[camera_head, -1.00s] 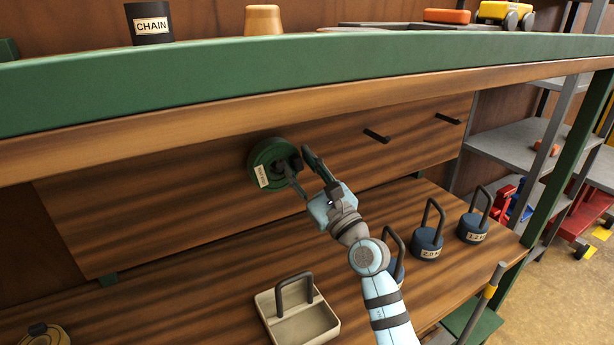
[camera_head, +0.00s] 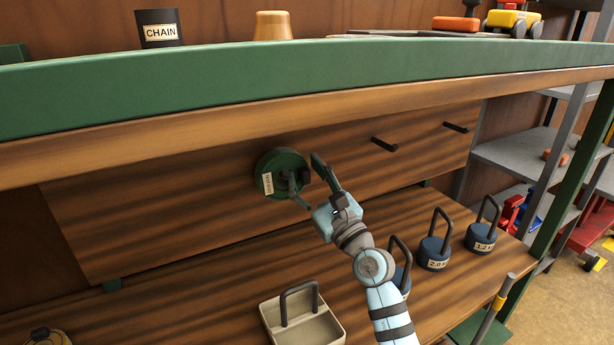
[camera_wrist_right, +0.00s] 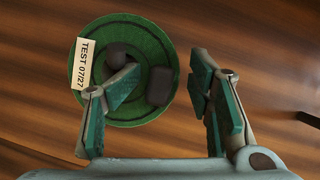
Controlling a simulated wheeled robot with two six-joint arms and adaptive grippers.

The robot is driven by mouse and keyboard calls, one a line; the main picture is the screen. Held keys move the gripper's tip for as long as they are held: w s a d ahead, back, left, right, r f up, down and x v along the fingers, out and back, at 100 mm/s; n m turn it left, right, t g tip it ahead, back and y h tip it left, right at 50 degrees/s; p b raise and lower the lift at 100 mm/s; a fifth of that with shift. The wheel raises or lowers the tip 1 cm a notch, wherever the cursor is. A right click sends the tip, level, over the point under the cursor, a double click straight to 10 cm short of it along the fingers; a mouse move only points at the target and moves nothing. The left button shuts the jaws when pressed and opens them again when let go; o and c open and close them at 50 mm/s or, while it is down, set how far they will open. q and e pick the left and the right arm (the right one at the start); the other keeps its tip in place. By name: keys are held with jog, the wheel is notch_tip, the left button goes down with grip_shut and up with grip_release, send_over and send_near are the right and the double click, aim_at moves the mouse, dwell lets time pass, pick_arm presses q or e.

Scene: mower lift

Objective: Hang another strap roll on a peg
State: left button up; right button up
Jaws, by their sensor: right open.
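A round green strap roll (camera_head: 268,163) with a pale label is against the wooden back panel under the shelf. It also shows in the right wrist view (camera_wrist_right: 140,38), its label reading TEST 07/27, with dark knobs on its face. My right gripper (camera_head: 304,168) is open at the roll's right side. In the right wrist view one finger overlaps the roll's face and the other is to its right, with nothing clamped between them. Two bare dark pegs stick out farther right, a nearer one (camera_head: 384,145) and a farther one (camera_head: 456,127).
On the lower bench are a beige tray with a handle (camera_head: 332,332) and dark blue weights (camera_head: 433,255). The green shelf edge (camera_head: 300,84) runs above my right arm, with a CHAIN can (camera_head: 159,33) on top. Bench left of the tray is mostly clear.

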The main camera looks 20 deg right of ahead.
jog(key=shift+f, duration=0.15)
jog(key=shift+s+f, duration=0.25)
jog(key=shift+s, duration=0.05)
jog(key=s+r+p+v, duration=0.1)
jog(key=r+p+v, duration=0.1)
jog(key=v, duration=1.5)
jog(key=shift+s+r, duration=0.3)
jog(key=shift+s, duration=0.15)
